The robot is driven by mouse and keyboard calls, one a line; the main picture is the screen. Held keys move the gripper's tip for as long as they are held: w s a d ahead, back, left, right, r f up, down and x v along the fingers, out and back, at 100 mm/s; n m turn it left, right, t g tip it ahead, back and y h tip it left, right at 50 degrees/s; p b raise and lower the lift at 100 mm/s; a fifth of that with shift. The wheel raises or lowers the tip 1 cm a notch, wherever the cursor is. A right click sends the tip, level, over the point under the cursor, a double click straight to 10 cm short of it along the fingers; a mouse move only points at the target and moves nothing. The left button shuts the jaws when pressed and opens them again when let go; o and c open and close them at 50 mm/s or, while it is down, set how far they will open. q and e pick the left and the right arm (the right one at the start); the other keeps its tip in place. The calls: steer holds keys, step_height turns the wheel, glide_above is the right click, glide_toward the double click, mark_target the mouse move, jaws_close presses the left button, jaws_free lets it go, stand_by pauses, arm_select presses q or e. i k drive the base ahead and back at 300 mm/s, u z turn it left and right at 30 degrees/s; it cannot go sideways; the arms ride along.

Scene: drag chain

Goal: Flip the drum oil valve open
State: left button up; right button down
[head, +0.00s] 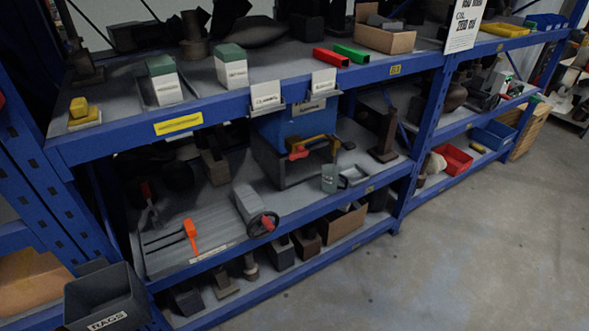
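A blue drum (283,130) sits on the middle shelf of the blue rack, in the centre of the head view, partly hidden under the top shelf. A valve with a yellow and red handle (312,145) shows at its front. The handle lies roughly level across the front; whether the valve is open or shut is too small to tell. A grey-green mug (330,178) stands on the shelf just below and right of the handle. Neither of my grippers is in view.
A dark grey stand (290,170) is under the drum. To its left is a grey vise-like block with a round handwheel (263,224), and an orange-handled tool (191,236). The top shelf edge (240,103) overhangs the drum. The floor (420,270) in front is clear.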

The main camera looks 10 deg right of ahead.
mark_target(301, 152)
steer(key=i, duration=1)
